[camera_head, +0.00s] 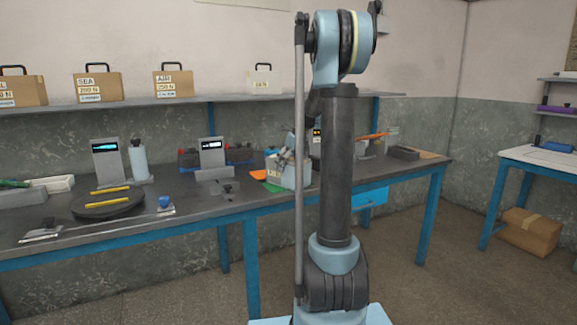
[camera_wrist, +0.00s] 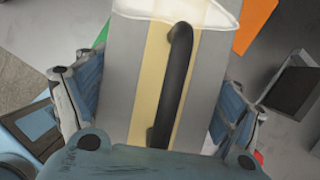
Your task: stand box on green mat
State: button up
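A pale grey box (camera_head: 296,174) with a dark handle is upright at the green mat (camera_head: 273,187), partly hidden behind my arm. In the wrist view the box (camera_wrist: 207,75) shows its top, with a yellow stripe and a black handle. My gripper (camera_head: 285,155) is over the box, with one blue-padded finger on each side (camera_wrist: 158,95), closed against its sides. A bit of the green mat shows in the wrist view (camera_wrist: 101,36) beside the box. I cannot tell whether the box's underside touches the mat.
An orange mat (camera_head: 259,174) lies beside the green one. Displays on stands (camera_head: 211,160) and a round dark plate (camera_head: 108,203) with yellow sticks stand to the left. A grey block (camera_head: 403,153) lies to the right. Cardboard boxes (camera_head: 173,84) stand on the shelf above.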

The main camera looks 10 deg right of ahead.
jog(key=shift+o, duration=0.5)
jog(key=shift+r, duration=0.15)
jog(key=v, duration=1.2)
jog(key=s+a+f+n, duration=0.1)
jog(key=s+f+n, duration=0.2)
jog(key=s+n, duration=0.35)
jog(key=s+a+f+n+h, duration=0.1)
jog(key=s+f+n, duration=0.2)
jog(key=s, duration=0.6)
jog(key=s+a+f+n, duration=0.2)
jog(key=s+f+n, duration=0.15)
jog(key=s, duration=0.35)
jog(key=s+d+f+n+g+h, duration=0.1)
jog(key=s+f+n, duration=1.4)
jog(key=s, duration=0.3)
jog(key=shift+s+f+h, duration=0.2)
jog(key=shift+s+h, duration=0.05)
jog(key=shift+h, duration=0.15)
